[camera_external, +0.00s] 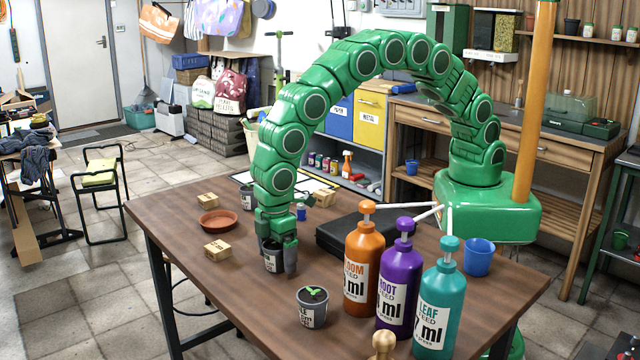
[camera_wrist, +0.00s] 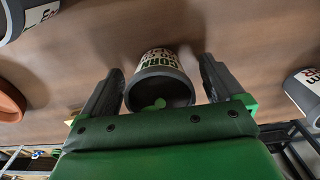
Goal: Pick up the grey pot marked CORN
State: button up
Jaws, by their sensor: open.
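The grey pot marked CORN (camera_wrist: 165,62) is in the middle of the wrist view, with a small green sprout in its opening. In the external view it is the dark grey pot (camera_external: 270,264) on the brown table, partly hidden by my gripper (camera_external: 278,258). My gripper points down over it. In the wrist view the two fingers of my gripper (camera_wrist: 161,72) are open, one on each side of the pot, with a gap visible on both sides. The pot stands on the table.
Another grey pot (camera_external: 312,308) with a seedling stands in front, and one (camera_external: 247,198) behind. Orange (camera_external: 363,262), purple (camera_external: 398,280) and teal (camera_external: 434,305) pump bottles stand to the right. A black case (camera_external: 345,232) lies behind them. A terracotta saucer (camera_external: 217,220) is left.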

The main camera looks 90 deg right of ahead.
jog(key=shift+c, duration=0.4)
jog(key=c, duration=1.2)
jog(key=shift+r, duration=0.1)
jog(key=shift+r, duration=0.1)
